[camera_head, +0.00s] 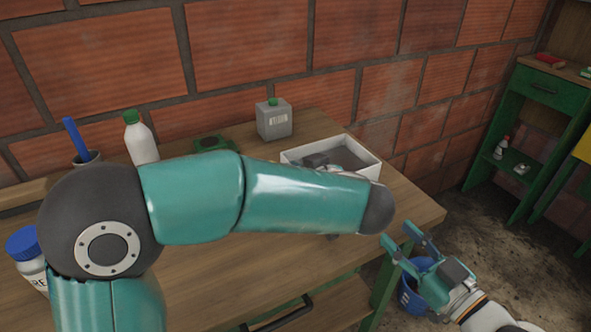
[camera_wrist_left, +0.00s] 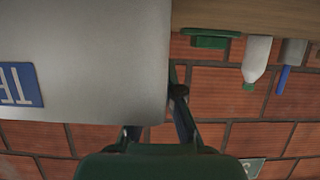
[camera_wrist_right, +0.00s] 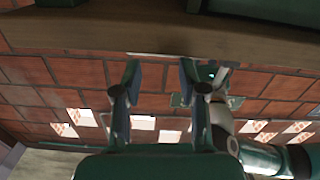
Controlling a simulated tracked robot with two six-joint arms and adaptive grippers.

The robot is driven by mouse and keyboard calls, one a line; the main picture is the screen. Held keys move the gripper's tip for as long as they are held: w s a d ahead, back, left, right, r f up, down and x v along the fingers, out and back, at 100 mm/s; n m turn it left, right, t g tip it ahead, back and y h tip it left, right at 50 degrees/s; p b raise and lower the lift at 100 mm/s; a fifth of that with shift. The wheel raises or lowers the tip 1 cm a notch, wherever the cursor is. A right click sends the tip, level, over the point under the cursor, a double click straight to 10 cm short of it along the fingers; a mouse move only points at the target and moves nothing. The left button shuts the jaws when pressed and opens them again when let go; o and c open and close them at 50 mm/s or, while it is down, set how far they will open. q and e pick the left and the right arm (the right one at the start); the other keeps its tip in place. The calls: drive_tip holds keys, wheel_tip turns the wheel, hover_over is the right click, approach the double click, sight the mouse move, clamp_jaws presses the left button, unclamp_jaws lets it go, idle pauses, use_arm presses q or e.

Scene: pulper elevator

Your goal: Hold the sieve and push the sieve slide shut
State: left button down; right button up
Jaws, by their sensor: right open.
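I cannot pick out the sieve or its slide for sure in any view. My left arm crosses the head view and hides much of the table, and its gripper is mostly hidden behind it. In the left wrist view, a large pale grey surface (camera_wrist_left: 85,60) with a blue label covers the left half and partly hides my left gripper (camera_wrist_left: 158,118); whether its fingers hold it is unclear. My right gripper (camera_head: 399,236) is open and empty at the table's right end, low beside its corner. Its spread fingers also show in the right wrist view (camera_wrist_right: 158,78).
A white tray (camera_head: 368,172) stands behind my left arm. A grey canister (camera_head: 274,122), a white bottle (camera_head: 140,142) and a blue-lidded jar (camera_head: 30,262) stand on the wooden table (camera_head: 415,203). A blue bucket (camera_head: 410,300) stands below my right gripper. Green shelves (camera_head: 530,120) stand right.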

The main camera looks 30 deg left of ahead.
idle(0.4)
clamp_jaws()
drive_tip(key=m+g, duration=0.3)
drive_tip(key=m, duration=0.4)
approach(370, 169)
drive_tip(key=shift+g+h, duration=0.3)
drive_tip(key=shift+h, duration=0.1)
drive_tip(key=x, duration=0.4)
drive_tip(key=shift+w+a+r, duration=0.15)
drive_tip(key=shift+a+r, duration=0.05)
drive_tip(key=shift+r, duration=0.1)
drive_tip(key=shift+s+a+f, duration=0.2)
drive_tip(key=shift+a+f, duration=0.2)
drive_tip(key=shift+f, duration=0.2)
drive_tip(key=shift+s+a+f, duration=0.25)
drive_tip(key=shift+a+f, duration=0.1)
drive_tip(key=shift+f, duration=0.3)
drive_tip(key=shift+s+a+f, duration=0.2)
drive_tip(key=shift+s+f, duration=0.1)
drive_tip(key=shift+f, duration=0.2)
